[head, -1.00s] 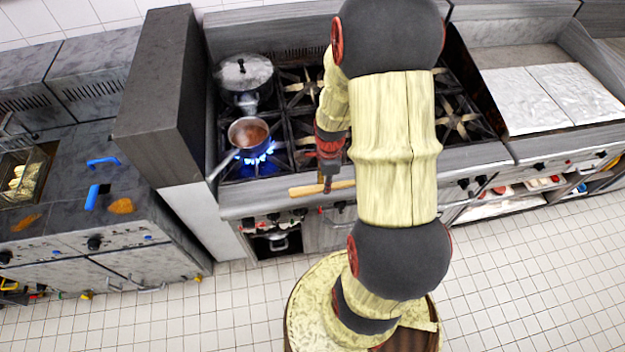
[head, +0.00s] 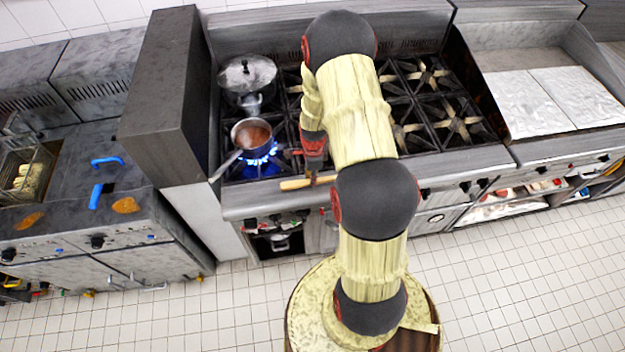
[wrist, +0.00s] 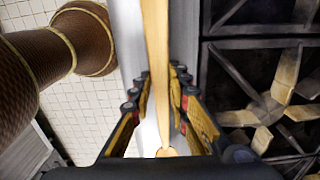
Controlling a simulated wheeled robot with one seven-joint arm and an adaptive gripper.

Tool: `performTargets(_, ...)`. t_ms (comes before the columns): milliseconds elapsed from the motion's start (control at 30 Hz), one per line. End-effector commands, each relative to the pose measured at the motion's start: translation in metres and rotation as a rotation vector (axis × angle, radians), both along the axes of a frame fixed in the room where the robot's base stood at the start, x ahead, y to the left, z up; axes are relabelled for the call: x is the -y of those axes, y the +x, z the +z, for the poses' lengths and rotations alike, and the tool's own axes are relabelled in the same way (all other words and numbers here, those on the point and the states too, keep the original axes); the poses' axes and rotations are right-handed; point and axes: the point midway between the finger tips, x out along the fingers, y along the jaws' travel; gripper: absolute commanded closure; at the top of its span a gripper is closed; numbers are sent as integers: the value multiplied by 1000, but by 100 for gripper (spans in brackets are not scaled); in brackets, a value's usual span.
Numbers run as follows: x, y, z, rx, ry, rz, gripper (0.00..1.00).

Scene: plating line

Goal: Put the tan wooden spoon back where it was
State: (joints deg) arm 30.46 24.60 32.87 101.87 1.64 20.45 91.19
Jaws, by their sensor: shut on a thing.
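My gripper (head: 313,176) is shut on the tan wooden spoon (head: 296,184) near the front edge of the stove. In the head view the spoon lies level, its left end sticking out past the fingers and its right part hidden behind my arm. In the wrist view the spoon (wrist: 156,60) runs up between the two fingers (wrist: 162,115), along the pale front ledge of the stove. I cannot tell whether it touches the ledge.
A small saucepan of brown sauce (head: 251,133) sits over a lit blue flame (head: 262,156), left of my gripper. A lidded pot (head: 247,76) stands behind it. Bare burners (head: 430,110) lie to the right, then a griddle (head: 550,97). A dark upright block (head: 165,90) stands on the left.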

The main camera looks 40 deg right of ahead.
Motion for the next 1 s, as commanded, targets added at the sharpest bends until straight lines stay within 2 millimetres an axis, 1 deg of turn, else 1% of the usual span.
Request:
performTargets(33, 0, 0, -7, -2, 1, 0, 100)
performTargets(100, 1, 1, -13, 1, -1, 0, 100)
performTargets(467, 0, 0, -18, 1, -1, 0, 100)
performTargets(500, 0, 0, -18, 1, -1, -1, 82)
performTargets(800, 0, 0, -17, 1, -1, 0, 65)
performTargets(1000, 0, 0, -17, 1, -1, 0, 64)
